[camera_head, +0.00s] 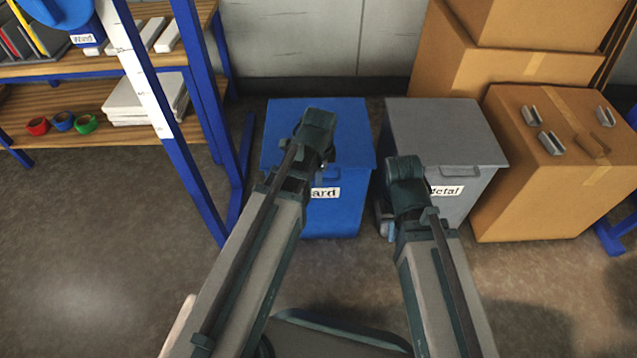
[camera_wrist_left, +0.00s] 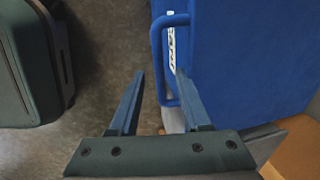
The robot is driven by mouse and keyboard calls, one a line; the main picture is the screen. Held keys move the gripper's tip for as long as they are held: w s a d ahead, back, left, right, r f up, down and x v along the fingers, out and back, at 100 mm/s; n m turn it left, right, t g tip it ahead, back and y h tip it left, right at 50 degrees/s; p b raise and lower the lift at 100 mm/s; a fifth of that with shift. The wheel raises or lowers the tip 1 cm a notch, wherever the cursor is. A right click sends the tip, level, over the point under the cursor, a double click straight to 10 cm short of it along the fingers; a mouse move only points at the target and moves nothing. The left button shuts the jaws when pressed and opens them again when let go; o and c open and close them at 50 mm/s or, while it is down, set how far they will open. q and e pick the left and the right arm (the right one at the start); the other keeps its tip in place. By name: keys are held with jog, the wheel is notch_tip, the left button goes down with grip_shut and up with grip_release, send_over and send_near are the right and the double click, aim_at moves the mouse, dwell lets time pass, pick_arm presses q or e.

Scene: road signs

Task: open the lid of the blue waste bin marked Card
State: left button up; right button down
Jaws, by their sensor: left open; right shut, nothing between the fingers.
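The blue bin (camera_head: 335,220) marked Card stands on the floor, its blue lid (camera_head: 345,120) lying flat and closed. A white label (camera_head: 325,193) is on its front, its first letter hidden by my left arm. My left gripper (camera_wrist_left: 160,73) is open at the lid's front edge. In the left wrist view the bar of the blue lid handle (camera_wrist_left: 155,50) lies between its fingertips, not gripped; contact cannot be told. In the head view my left wrist hides most of the handle. My right gripper (camera_head: 387,228) is shut and empty, low in front of the grey bin.
The grey bin (camera_head: 450,130) marked Metal stands close at the right of the blue one. Cardboard boxes (camera_head: 510,220) are stacked beyond it. The floor in front is clear.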

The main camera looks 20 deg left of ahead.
pick_arm(q)
jog(key=shift+w+f, duration=0.1)
jog(key=shift+f, duration=0.5)
grip_shut()
dwell(1.1)
